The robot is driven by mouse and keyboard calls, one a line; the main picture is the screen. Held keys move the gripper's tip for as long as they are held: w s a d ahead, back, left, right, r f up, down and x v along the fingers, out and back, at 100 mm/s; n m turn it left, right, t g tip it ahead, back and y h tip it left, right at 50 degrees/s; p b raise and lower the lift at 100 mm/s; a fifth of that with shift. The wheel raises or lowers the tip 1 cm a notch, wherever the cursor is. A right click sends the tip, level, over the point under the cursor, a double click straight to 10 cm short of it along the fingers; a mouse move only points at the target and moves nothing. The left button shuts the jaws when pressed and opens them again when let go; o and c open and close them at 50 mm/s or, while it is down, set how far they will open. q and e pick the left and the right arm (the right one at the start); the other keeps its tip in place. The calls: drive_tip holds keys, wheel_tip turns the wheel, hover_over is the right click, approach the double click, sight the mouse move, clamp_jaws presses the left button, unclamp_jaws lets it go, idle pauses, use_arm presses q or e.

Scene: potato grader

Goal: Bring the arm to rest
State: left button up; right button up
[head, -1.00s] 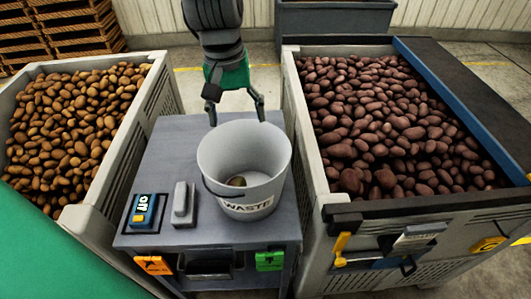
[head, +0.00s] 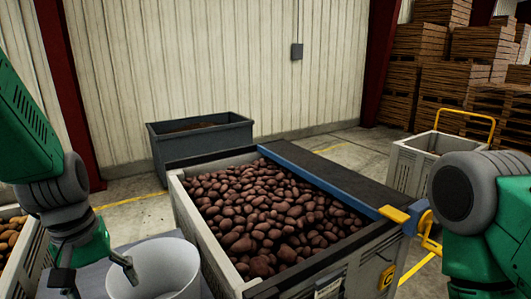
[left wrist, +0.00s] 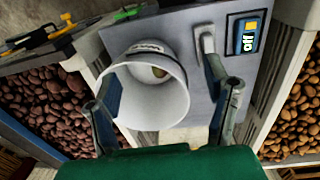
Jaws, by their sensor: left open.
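A small brownish potato (left wrist: 160,72) lies inside the bucket. The bucket stands on a grey table (left wrist: 185,35) with a switch box reading "off" (left wrist: 248,36). My right arm shows at the right edge of the head view, but its gripper is out of frame.
A crate of dark red potatoes (head: 184,205) stands right of the bucket; a crate of brown potatoes (left wrist: 293,80) stands on the other side. A grey bin (head: 200,145) is behind. Stacked wooden crates (head: 420,75) and a pale cart (head: 410,165) are at the back right.

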use_arm(q)
drive_tip(key=s+a+f+m+y+b, duration=0.15)
drive_tip(key=s+f+b, duration=0.35)
drive_tip(key=f, duration=0.9)
drive_tip(key=s+a+f+m+y+b, duration=0.15)
drive_tip(key=s+f+b, duration=0.3)
drive_tip(key=f, duration=0.85)
drive_tip(key=s+f+m+h+b, duration=0.1)
drive_tip(key=s+f+m+b, duration=0.1)
drive_tip(key=s+f, duration=0.4)
drive_tip(key=s+f+m+h+b, duration=0.1)
drive_tip(key=s+f+b, duration=0.3)
drive_tip(key=f, duration=0.6)
drive_tip(key=shift+s+d+f+m, duration=0.35)
drive_tip(key=shift+s+f+m, duration=0.05)
drive_tip(key=shift+s, duration=0.85)
use_arm(e)
wheel_tip(320, 180, down, 15)
drive_tip(key=a, duration=0.1)
drive_tip(key=shift+s+a, duration=0.3)
drive_tip(key=shift+s, duration=0.05)
